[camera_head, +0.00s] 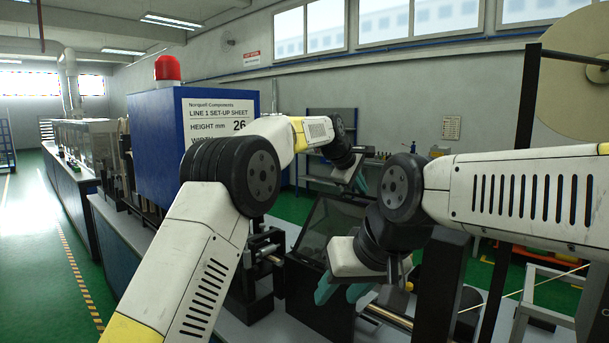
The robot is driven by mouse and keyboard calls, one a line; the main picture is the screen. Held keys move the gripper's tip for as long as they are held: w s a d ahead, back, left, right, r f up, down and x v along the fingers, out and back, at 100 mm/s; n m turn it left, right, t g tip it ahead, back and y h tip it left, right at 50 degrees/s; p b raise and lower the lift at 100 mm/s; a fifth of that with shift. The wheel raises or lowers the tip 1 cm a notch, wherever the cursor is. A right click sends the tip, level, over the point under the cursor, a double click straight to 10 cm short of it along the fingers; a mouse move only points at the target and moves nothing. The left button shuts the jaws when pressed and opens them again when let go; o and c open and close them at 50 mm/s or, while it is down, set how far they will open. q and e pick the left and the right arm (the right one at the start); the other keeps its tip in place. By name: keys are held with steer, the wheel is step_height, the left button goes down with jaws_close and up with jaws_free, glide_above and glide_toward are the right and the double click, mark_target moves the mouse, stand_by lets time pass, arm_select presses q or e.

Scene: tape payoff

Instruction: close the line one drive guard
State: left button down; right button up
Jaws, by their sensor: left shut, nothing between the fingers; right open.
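What looks like the drive guard (321,228) is a dark-framed, see-through panel in the middle of the head view. It stands raised and tilted above a black box (305,292). My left gripper (359,179) has teal fingers and is shut and empty near the guard's upper right edge. I cannot tell whether it touches the guard. My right gripper (344,291) is open, lower and nearer, in front of the right side of the box. Its wrist and fingers hide part of the guard's lower right and the box.
A blue cabinet (156,140) with a red beacon (167,68) and a set-up sheet (220,118) stands at the left. Black machine parts (262,255) are left of the box. A large reel (575,85) is at the right. The green floor at the left is clear.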

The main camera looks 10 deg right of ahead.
arm_select(q)
steer(key=x, duration=0.3)
steer(key=f+x, duration=0.1)
steer(key=x, duration=0.3)
steer(key=s+a+x, duration=0.1)
steer(key=x, duration=0.2)
steer(key=shift+w+d+f, duration=0.15)
steer(key=shift+f, duration=0.4)
step_height(320, 180, down, 12)
steer(key=w+d+g+y, duration=0.1)
steer(key=shift+d+f, duration=0.2)
